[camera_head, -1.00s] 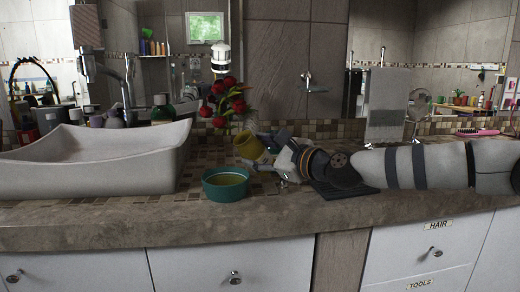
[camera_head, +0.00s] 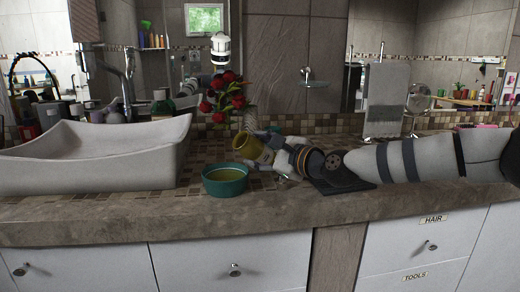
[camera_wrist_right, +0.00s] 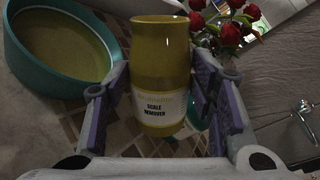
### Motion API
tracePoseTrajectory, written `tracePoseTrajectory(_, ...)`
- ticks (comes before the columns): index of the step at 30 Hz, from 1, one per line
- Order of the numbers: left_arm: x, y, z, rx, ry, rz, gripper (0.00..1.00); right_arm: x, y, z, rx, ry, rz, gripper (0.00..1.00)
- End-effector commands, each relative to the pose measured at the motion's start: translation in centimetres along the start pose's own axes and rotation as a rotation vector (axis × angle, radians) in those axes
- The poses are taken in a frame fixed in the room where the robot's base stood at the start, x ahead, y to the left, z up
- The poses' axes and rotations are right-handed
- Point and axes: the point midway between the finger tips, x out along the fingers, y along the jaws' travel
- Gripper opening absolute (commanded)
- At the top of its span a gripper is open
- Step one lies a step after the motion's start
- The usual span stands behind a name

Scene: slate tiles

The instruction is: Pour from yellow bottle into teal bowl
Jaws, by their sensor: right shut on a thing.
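The yellow bottle (camera_head: 247,146) is held tilted in my right gripper (camera_head: 268,149), with its mouth toward the left, above and right of the teal bowl. In the right wrist view the bottle (camera_wrist_right: 161,62) sits between the two fingers (camera_wrist_right: 158,105) and carries a white label reading "SCALE REMOVER". The teal bowl (camera_head: 225,188) stands upright on the counter near its front edge and holds a yellowish liquid. It also shows in the right wrist view (camera_wrist_right: 98,84) at upper left. No stream of liquid is visible. My left gripper is not in view.
A large pale basin (camera_head: 95,170) stands left of the bowl. Red flowers (camera_head: 222,96) in a vase stand behind the bottle. A dark mat (camera_head: 343,182) lies under my right arm. The counter's front edge (camera_head: 150,229) runs close below the bowl.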

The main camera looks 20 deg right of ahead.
Motion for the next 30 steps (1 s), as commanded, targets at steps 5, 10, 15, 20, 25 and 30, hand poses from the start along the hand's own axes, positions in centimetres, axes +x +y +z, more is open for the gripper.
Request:
tracePoseTrajectory(5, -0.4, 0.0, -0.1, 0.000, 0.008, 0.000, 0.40, 0.0, -0.1, 0.1, -0.026, 0.003, -0.001, 0.13)
tracePoseTrajectory(10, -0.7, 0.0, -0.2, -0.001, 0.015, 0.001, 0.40, 0.0, -0.1, 0.1, -0.050, 0.008, -0.001, 0.13)
tracePoseTrajectory(15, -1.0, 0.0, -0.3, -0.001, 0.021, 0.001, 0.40, 0.0, -0.1, 0.1, -0.076, 0.011, -0.001, 0.13)
tracePoseTrajectory(20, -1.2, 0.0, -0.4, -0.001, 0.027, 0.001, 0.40, 0.0, -0.1, 0.1, -0.099, 0.015, -0.001, 0.13)
tracePoseTrajectory(25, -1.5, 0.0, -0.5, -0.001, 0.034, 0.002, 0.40, 0.0, -0.1, 0.0, -0.123, 0.019, 0.000, 0.13)
tracePoseTrajectory(30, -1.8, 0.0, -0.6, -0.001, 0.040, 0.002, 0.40, 0.0, 0.0, 0.0, -0.149, 0.023, 0.001, 0.13)
